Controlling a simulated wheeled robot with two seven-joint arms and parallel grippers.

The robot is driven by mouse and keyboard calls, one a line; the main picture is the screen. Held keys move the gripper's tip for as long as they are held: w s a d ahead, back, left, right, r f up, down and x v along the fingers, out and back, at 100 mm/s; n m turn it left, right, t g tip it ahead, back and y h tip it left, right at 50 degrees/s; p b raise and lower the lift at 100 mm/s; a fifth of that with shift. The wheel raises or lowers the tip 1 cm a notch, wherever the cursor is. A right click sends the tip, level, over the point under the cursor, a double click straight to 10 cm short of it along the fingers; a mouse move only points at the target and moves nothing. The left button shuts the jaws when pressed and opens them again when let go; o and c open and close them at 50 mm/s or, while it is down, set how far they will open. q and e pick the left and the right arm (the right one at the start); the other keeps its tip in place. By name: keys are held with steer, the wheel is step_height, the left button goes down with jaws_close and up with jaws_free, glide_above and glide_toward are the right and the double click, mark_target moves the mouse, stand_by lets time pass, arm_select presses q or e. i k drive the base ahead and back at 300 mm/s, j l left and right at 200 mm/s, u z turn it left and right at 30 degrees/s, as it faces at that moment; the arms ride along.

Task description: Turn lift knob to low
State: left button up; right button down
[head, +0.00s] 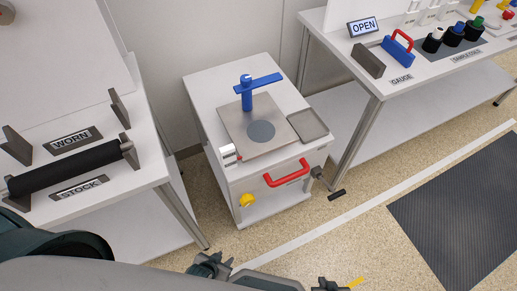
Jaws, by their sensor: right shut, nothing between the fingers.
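A yellow knob (247,200) sits low on the front of the white cabinet (205,97), left of a red handle (287,174). I take it for the lift knob; its pointer setting is too small to read. A small white plate with dark marks (228,154) is at the cabinet's front left corner. My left gripper (209,266) is at the bottom, in front of the cabinet and apart from the knob; its fingers are unclear. My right gripper (328,286) is at the bottom edge, mostly cut off, shut and empty, away from the knob.
A blue post with a crossbar (260,84) stands on a metal plate on the cabinet. A grey tray (308,124) lies beside it. A black crank-like part (336,194) sticks out at right. Tables flank the cabinet. Floor (340,225) ahead is clear, with a dark mat (465,215).

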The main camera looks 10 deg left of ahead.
mark_target(247, 199)
steer(key=l+u, duration=0.15)
steer(key=l, duration=0.3)
steer(key=l+u, duration=0.15)
steer(key=l, duration=0.3)
steer(key=k+l+u, duration=0.1)
steer(key=l, duration=0.35)
steer(key=k+l+u, duration=0.15)
steer(key=l, duration=0.3)
steer(key=l+u, duration=0.15)
steer(key=l, duration=0.3)
steer(key=k+l+u, duration=0.15)
steer(key=l, duration=0.25)
